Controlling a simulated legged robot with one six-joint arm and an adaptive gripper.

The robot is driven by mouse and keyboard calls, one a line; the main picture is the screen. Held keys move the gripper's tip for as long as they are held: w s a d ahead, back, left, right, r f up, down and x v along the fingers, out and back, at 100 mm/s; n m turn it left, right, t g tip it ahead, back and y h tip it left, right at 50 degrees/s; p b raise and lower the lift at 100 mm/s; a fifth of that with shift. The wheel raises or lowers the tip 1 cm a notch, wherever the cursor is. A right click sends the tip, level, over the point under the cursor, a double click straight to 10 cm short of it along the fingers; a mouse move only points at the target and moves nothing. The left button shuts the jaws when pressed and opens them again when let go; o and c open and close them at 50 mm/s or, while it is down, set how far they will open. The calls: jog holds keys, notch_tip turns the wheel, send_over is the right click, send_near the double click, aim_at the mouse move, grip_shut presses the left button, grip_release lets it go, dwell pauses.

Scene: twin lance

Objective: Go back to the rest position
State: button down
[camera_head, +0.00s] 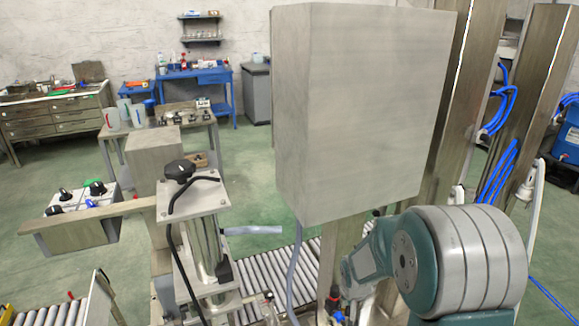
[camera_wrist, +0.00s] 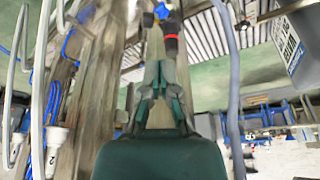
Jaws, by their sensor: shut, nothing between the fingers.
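My gripper (camera_wrist: 160,70) shows in the wrist view, its teal fingers brought together with nothing held between them. Just past the fingertips is a small fitting with a blue handle and a red and black body (camera_wrist: 169,24); I cannot tell whether the fingers touch it. In the head view my arm's large grey and teal joint fills the lower right, and the gripper itself cannot be made out there.
A large grey metal box (camera_head: 365,110) stands close ahead of my arm. Metal columns (camera_head: 530,110) with blue hoses (camera_head: 497,172) rise at the right. A roller conveyor (camera_head: 275,275) runs below. A knobbed control box (camera_head: 75,232) is at left. Green floor (camera_head: 245,180) is open behind.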

jog(key=s+d+v, duration=0.1)
jog(key=v, duration=1)
jog(key=s+r+t, duration=0.1)
jog(key=s+r, duration=0.6)
jog(key=s, duration=0.3)
jog(key=s+r+n+t, duration=0.1)
jog(key=s+r, duration=0.5)
jog(key=s, duration=0.5)
jog(key=shift+s+a+r+y, duration=0.15)
jog(key=shift+a+r+y, duration=0.15)
jog(key=shift+r, duration=0.1)
